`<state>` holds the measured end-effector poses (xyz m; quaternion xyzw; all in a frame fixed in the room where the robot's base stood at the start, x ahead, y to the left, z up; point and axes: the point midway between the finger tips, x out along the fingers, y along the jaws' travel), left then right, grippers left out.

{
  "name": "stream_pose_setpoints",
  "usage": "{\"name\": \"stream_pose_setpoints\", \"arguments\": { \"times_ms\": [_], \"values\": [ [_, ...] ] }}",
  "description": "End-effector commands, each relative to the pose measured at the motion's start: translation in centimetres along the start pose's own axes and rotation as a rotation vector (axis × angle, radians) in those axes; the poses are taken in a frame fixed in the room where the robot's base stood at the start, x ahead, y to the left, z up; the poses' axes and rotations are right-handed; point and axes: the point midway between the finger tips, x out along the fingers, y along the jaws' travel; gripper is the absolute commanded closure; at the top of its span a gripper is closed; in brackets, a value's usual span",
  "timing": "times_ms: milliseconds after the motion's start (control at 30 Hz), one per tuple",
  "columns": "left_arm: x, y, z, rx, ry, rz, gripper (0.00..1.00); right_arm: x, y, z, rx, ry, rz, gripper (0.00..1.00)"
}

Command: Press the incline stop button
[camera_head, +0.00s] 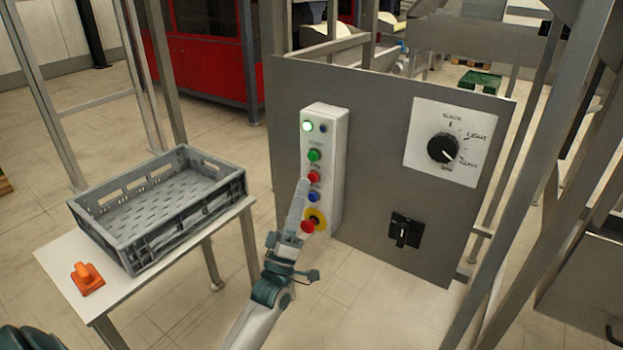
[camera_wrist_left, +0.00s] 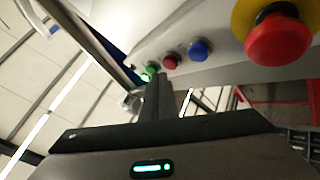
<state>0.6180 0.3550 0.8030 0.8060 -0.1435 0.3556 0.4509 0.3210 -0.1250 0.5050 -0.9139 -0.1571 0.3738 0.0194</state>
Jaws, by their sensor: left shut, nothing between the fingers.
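A white control box (camera_head: 334,150) is mounted on the grey panel. Down its front are a green button (camera_head: 314,155), a red button (camera_head: 313,177), a blue button (camera_head: 314,197) and a red mushroom button (camera_head: 307,227) on a yellow ring. Their labels are too small to read. My left gripper (camera_head: 303,184) is shut and empty, its tips just in front of the box near the red button. In the left wrist view the shut fingers (camera_wrist_left: 159,82) point toward the green button (camera_wrist_left: 151,71) and red button (camera_wrist_left: 170,61); contact cannot be told. My right gripper is not in view.
A lit lamp (camera_head: 307,126) is at the box's top. Right of the box, the panel (camera_head: 375,130) has a black dial (camera_head: 443,148) and a black switch (camera_head: 405,230). A grey crate (camera_head: 210,213) and an orange object (camera_head: 87,278) are on a white table (camera_head: 62,262) at left.

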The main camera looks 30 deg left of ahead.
Motion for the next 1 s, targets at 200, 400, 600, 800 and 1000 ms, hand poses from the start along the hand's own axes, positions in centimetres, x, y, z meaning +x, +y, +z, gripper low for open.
{"name": "stream_pose_setpoints", "arguments": {
  "times_ms": [200, 400, 600, 800, 1000],
  "values": [
    [0.41, -0.33, 0.31, 0.0, 0.0, 0.0, 1.0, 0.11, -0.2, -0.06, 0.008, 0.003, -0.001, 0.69],
    [0.51, -0.38, 0.37, 0.0, 0.0, 0.0, 1.0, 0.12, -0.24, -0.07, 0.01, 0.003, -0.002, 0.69],
    [0.53, -0.37, 0.37, 0.0, 0.0, 0.0, 1.0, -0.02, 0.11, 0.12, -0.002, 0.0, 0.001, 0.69],
    [0.6, -0.42, 0.42, 0.0, 0.0, 0.0, 1.0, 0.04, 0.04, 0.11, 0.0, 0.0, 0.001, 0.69],
    [0.75, -0.51, 0.51, 0.0, 0.0, 0.0, 1.0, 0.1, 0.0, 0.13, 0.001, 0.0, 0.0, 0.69]
  ]
}}
